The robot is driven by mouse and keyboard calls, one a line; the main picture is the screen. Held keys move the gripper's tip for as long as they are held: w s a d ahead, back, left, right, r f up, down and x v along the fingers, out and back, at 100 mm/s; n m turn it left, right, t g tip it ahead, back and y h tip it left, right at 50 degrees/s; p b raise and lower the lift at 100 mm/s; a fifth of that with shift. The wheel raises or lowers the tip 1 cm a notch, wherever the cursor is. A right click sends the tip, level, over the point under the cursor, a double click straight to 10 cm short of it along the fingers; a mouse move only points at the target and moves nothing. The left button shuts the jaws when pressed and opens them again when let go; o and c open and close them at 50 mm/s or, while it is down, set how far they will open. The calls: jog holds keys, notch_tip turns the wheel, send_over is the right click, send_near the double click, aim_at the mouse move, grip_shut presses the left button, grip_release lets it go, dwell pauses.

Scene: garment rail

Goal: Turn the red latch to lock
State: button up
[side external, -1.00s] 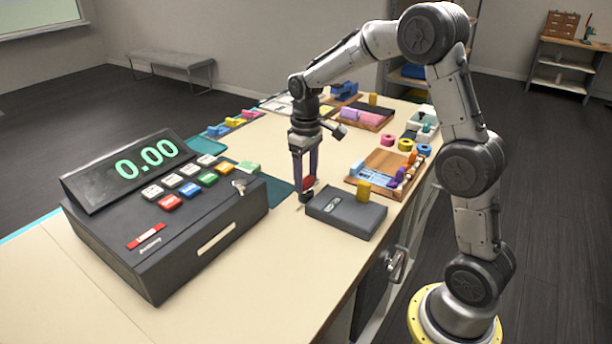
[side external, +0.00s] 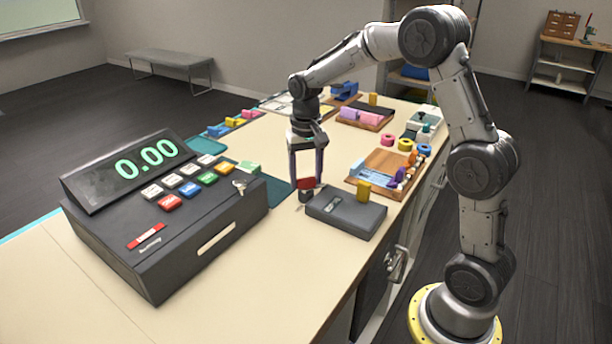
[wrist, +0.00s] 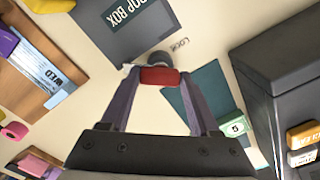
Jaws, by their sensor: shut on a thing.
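The red latch (side external: 306,183) sits on a small dark round base (side external: 306,195) at the left end of the grey drop box on the counter. In the wrist view the red latch (wrist: 159,76) lies crosswise between my fingertips, with the dark round base (wrist: 158,60) just beyond it. My gripper (side external: 306,181) points down and is shut on the latch; the fingers also show in the wrist view (wrist: 156,80). The word "LOCK" is printed on the counter beside the base in the wrist view. The latch's underside is hidden.
The drop box (side external: 345,215) stands right beside the latch. A cash register (side external: 170,225) stands to the left, on the near side. A wooden organizer (side external: 385,162) and several coloured items lie to the right and behind. Bare counter lies in front of the latch.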

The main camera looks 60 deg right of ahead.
aim_at(306, 179)
jog(key=m, duration=0.5)
jog(key=shift+r+m, duration=0.1)
jog(key=shift+m, duration=2.4)
jog(key=o, duration=1.4)
jog(key=shift+c, duration=0.2)
notch_tip(306, 179, up, 14)
